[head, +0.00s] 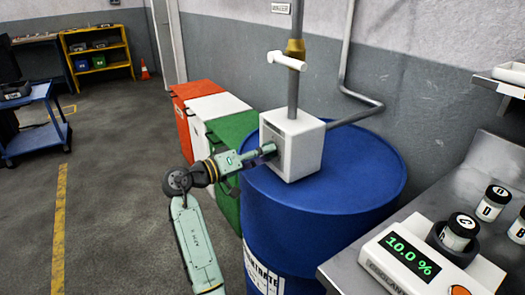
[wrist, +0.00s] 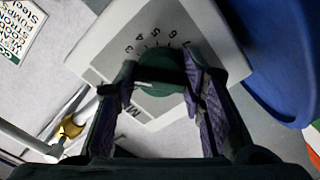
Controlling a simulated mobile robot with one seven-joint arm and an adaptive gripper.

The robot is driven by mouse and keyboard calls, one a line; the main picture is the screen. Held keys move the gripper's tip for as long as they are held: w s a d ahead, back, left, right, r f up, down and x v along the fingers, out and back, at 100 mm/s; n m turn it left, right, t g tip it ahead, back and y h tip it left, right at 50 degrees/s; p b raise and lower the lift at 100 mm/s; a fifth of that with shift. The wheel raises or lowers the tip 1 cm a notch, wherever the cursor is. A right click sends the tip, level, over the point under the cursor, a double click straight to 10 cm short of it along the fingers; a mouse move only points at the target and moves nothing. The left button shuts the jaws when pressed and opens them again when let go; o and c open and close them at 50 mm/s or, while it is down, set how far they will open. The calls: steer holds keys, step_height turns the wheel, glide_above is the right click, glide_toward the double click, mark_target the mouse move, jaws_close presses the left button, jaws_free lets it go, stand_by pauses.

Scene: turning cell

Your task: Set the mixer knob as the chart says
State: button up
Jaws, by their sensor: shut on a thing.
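The mixer is a white box (head: 292,145) standing on the blue drum, with a pipe rising from its top. In the wrist view its dial face (wrist: 105,65) carries printed numbers in an arc. The dark green mixer knob (wrist: 160,72) sits at the dial's middle. My gripper (wrist: 160,88) is shut on the knob, one purple-padded finger on each side. In the head view my gripper (head: 268,151) reaches the box's front and hides the knob. The knob's exact setting is hard to read. A chart (wrist: 17,27) with partly legible text, including "Steel", shows on the wall.
The blue drum (head: 345,170) stands beside a metal bench (head: 405,212). On the bench a white meter (head: 425,262) reads 10.0 %, with jar C (head: 459,231) in its holder. Jar D (head: 491,202) stands behind. Red, white and green bins are behind my arm.

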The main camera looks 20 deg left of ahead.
stand_by(0.5)
steer(key=o, duration=1.1)
steer(key=shift+o, duration=0.2)
steer(key=v, duration=1.2)
